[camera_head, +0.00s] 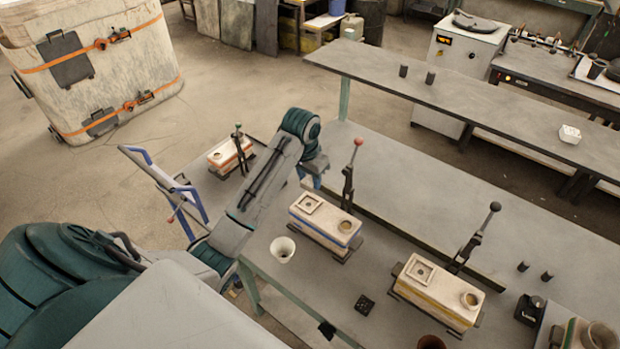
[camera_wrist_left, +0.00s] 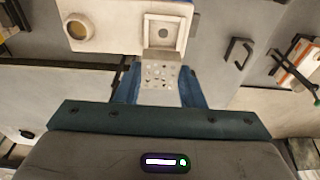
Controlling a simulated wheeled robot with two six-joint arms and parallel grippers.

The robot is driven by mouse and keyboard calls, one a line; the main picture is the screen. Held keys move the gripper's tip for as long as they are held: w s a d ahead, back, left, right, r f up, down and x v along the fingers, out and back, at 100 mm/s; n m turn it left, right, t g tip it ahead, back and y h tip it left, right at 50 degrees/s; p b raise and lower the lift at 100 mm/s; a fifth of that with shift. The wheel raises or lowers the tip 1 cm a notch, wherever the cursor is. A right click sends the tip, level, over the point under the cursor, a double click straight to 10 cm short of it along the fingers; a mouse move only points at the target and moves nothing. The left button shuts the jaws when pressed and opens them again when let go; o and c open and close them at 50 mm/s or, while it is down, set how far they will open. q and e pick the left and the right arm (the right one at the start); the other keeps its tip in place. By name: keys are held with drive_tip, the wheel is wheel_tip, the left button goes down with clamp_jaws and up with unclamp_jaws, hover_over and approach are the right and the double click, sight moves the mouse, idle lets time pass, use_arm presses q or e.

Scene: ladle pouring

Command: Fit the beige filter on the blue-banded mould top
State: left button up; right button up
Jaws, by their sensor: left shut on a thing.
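The blue-banded mould (camera_head: 325,222) stands on the bench, with a square recess at its left end and a round opening at its right. It also shows at the top of the left wrist view (camera_wrist_left: 118,30), its square recess just beyond my fingers. My left gripper (camera_head: 312,183) is behind the mould's left end in the head view. In the left wrist view, my blue fingers (camera_wrist_left: 159,68) are shut on the beige filter (camera_wrist_left: 161,78), a small block with several holes. Whether the filter touches the mould is unclear. The filter is hidden in the head view.
An orange-banded mould (camera_head: 230,155) stands left, a yellow-banded mould (camera_head: 437,290) right. Toggle clamps with red (camera_head: 348,180) and black (camera_head: 474,240) knobs rise behind the moulds. A white cup (camera_head: 283,250) and small black block (camera_head: 364,305) are in front. Bench between moulds is clear.

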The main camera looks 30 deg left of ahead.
use_arm(q)
drive_tip(key=shift+w+a+r, duration=0.15)
drive_tip(key=shift+r, duration=0.05)
drive_tip(key=shift+s+f, duration=0.4)
drive_tip(key=shift+f, duration=0.1)
drive_tip(key=shift+s+f, duration=0.1)
drive_tip(key=shift+f, duration=0.25)
drive_tip(key=f, duration=0.2)
drive_tip(key=shift+w+f, duration=0.25)
drive_tip(key=shift+f, duration=1.2)
use_arm(e)
drive_tip(key=shift+w+d+r, duration=0.2)
drive_tip(key=shift+a, duration=0.15)
use_arm(q)
drive_tip(key=shift+f, duration=0.5)
